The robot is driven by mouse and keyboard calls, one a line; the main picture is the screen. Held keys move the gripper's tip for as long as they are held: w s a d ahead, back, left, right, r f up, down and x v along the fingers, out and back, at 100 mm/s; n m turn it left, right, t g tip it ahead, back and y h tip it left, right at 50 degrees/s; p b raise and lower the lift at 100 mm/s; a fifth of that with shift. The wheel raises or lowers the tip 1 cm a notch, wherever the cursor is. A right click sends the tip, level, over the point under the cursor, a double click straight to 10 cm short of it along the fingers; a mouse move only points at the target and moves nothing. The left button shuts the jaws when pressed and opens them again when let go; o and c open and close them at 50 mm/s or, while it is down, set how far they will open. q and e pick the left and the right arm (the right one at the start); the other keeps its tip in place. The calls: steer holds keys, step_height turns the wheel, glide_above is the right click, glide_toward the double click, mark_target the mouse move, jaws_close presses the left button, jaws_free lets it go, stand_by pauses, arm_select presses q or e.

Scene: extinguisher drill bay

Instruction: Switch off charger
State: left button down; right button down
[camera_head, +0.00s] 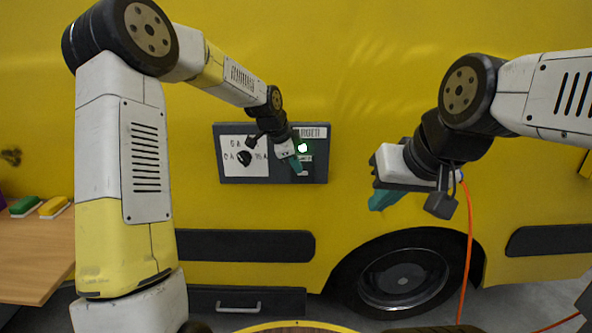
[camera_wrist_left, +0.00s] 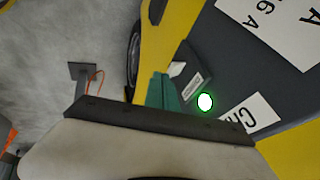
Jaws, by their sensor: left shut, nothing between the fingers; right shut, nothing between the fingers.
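The charger panel (camera_head: 228,179) is a dark grey plate on the yellow vehicle side. Its left half has a white dial plate with a black knob (camera_head: 244,158) and current marks. At its right a green-ringed white light (camera_head: 303,147) is lit, and it also shows in the left wrist view (camera_wrist_left: 205,102). My left gripper (camera_head: 297,167) is shut and empty, its teal fingertips in front of the panel just below the light. They hide part of the panel there; contact cannot be told. My right gripper (camera_head: 382,201) is shut and empty, right of the panel.
A wooden table (camera_head: 35,255) with a green block (camera_head: 22,205) and a yellow block (camera_head: 54,206) stands at the left. A wheel (camera_head: 403,278) is below my right gripper. An orange cable (camera_head: 468,240) hangs beside my right gripper. A drawer handle (camera_head: 238,307) is low down.

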arm_select(q)
steer(key=v, duration=0.7)
steer(key=shift+r, duration=0.3)
arm_select(e)
steer(key=shift+w, duration=0.1)
arm_select(q)
steer(key=shift+s, duration=0.1)
